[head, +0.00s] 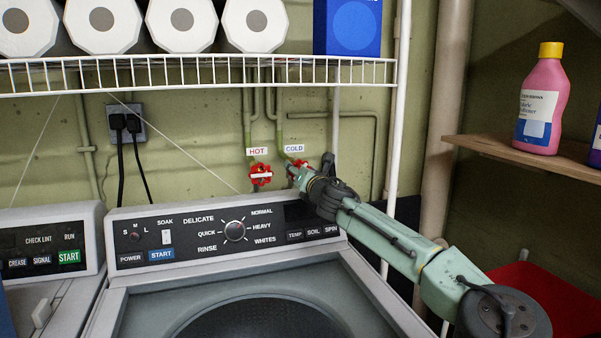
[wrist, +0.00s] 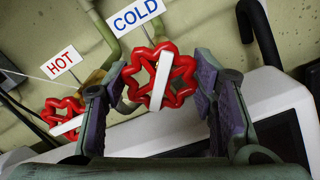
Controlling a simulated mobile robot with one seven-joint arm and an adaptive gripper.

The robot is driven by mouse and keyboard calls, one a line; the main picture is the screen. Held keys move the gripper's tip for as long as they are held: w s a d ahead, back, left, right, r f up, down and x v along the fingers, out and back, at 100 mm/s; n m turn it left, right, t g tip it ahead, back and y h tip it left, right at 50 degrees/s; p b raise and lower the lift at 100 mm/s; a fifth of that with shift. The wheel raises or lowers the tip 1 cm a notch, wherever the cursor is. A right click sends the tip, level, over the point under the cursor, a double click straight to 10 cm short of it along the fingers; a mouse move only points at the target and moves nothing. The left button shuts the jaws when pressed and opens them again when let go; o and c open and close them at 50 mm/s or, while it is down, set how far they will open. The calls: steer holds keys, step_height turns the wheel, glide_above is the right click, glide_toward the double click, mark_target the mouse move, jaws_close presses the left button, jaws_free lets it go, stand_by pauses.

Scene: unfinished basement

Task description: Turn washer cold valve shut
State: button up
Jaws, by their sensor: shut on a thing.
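The cold valve is a red star-shaped handwheel (wrist: 162,80) with a white bar across it, under a COLD label (wrist: 137,16). In the wrist view the bar stands nearly upright, tilted slightly. My gripper (wrist: 158,88) has one finger on each side of the wheel and is shut on it. In the head view, my gripper (head: 298,172) hides most of the cold wheel; a bit of red (head: 301,162) shows below the COLD label (head: 294,149).
The red hot valve (head: 261,174) is close on the left, also in the wrist view (wrist: 68,124), its bar nearer level. The washer panel (head: 220,235) lies below. A wire shelf (head: 200,75) hangs above. A wooden shelf (head: 530,158) with a pink bottle (head: 541,100) is at right.

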steer(key=m, duration=0.5)
steer(key=shift+m, duration=2.5)
steer(key=o, duration=1.1)
steer(key=shift+o, duration=0.2)
steer(key=v, duration=1.2)
